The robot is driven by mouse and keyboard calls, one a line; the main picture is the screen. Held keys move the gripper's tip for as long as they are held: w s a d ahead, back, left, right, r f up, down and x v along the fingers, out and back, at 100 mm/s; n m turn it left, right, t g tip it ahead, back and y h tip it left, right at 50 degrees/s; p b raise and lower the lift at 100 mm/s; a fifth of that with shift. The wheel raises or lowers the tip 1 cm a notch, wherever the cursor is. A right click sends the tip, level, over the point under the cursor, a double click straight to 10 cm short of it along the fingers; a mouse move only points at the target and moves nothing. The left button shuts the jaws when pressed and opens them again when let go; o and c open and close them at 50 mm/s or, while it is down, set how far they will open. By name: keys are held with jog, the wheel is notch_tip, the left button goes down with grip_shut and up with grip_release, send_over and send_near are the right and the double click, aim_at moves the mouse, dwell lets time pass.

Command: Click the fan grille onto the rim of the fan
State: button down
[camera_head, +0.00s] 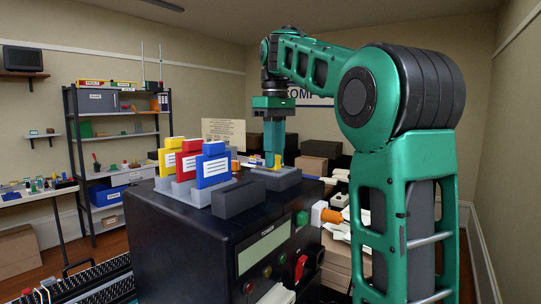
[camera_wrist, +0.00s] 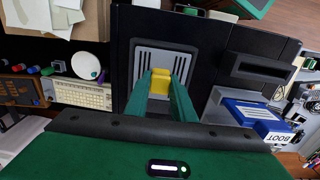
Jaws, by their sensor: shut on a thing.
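My gripper (camera_head: 273,160) points down over the black machine and is shut on a yellow block (camera_head: 278,160). The block also shows between the fingertips in the wrist view (camera_wrist: 161,81). The block appears to be the grip of the slotted grey fan grille (camera_wrist: 143,65). The grille lies over a darker grey square frame, apparently the fan rim (camera_wrist: 192,58). In the head view this grey housing (camera_head: 288,181) sits on the machine's top, right under my gripper. My fingers hide part of the grille. I cannot tell whether its edges are seated in the rim or slightly above it.
Yellow (camera_head: 166,158), red (camera_head: 189,160) and blue (camera_head: 212,170) labelled cartridges stand in grey holders left of the grille. A dark grey holder (camera_head: 238,199) in front of them is empty. The machine's front (camera_head: 265,250) carries a screen and buttons. Shelves (camera_head: 112,135) stand behind left.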

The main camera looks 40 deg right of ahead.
jog(key=shift+f, duration=0.2)
dwell(0.4)
jog(key=c, duration=1.4)
grip_release()
jog(key=shift+c, duration=0.2)
jog(key=shift+w+r, duration=0.1)
jog(key=shift+r, duration=3.65)
